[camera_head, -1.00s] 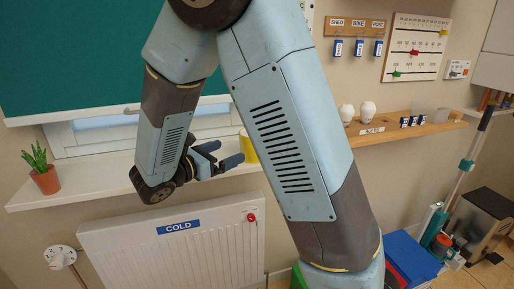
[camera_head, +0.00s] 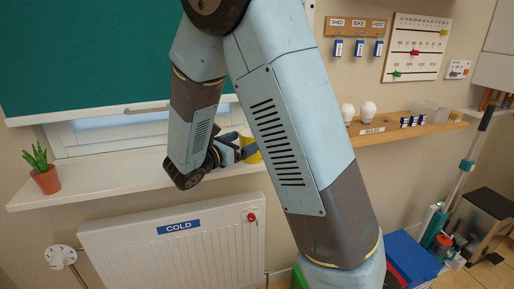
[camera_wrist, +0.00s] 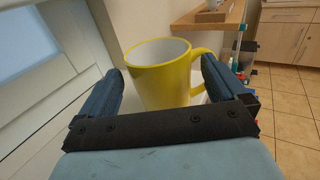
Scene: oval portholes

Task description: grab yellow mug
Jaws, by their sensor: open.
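The yellow mug (camera_wrist: 160,80) stands upright on the white windowsill, with a white inside and its handle pointing right in the wrist view. In the head view only part of the mug (camera_head: 250,148) shows; my arm hides the rest. My gripper (camera_wrist: 163,82) is open, with one dark blue finger to the left of the mug and one to the right, near the handle. The mug sits between the fingers; I cannot tell whether either touches it. In the head view the gripper (camera_head: 240,148) is partly hidden behind my arm.
A potted plant (camera_head: 44,172) stands at the sill's left end. The windowsill (camera_head: 110,180) is clear between plant and gripper. A radiator (camera_head: 150,240) labelled COLD is below, and a teal blind (camera_head: 80,60) hangs above. A wooden shelf (camera_head: 385,133) with bulbs is to the right.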

